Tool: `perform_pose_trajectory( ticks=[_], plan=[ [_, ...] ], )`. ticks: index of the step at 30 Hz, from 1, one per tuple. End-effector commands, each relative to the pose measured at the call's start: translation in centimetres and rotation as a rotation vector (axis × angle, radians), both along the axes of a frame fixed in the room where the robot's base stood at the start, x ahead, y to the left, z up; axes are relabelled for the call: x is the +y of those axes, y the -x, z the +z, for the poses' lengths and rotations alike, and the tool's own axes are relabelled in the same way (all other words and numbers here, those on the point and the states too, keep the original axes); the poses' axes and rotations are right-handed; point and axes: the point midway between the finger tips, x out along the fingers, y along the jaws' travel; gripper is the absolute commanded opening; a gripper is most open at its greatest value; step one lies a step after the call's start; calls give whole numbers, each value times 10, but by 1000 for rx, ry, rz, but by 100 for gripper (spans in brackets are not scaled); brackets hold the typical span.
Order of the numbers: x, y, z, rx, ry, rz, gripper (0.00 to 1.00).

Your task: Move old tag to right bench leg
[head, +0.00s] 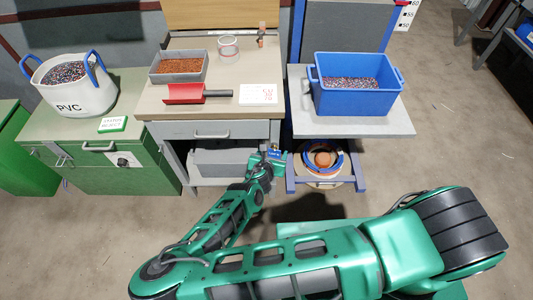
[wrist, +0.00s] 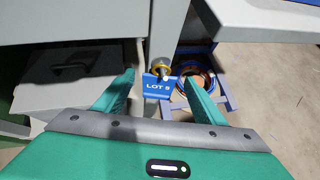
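A small blue tag (wrist: 162,85) with white lettering that looks like "LOT 5" is at the right bench leg (wrist: 168,30) in the wrist view. A round brass-coloured piece with a dark peg sits at its top edge. The tag also shows small in the head view (head: 274,154). My gripper (wrist: 160,82) has its two green fingers apart, one on each side of the tag, with a gap visible at the left. I cannot tell whether the tag touches the leg or how far it is beyond the fingertips. In the head view my gripper (head: 268,160) is low, by that leg.
The bench drawer (head: 220,130) is above my gripper; a grey box (head: 220,163) is under the bench. Right of the leg, a blue-framed stand (head: 350,184) holds coiled cable (head: 333,148). A grey side shelf (head: 398,125) with a blue bin (head: 355,101) overhangs it. Floor at right is clear.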

Motion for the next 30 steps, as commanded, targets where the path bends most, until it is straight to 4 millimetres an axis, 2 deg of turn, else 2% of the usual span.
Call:
perform_pose_trajectory(
  ticks=[8,21,30],
  plan=[
    [3,8,6,1,-2,0,64],
    [21,64,47,2,-3,0,64],
    [27,82,60,1,-1,1,64]
  ],
)
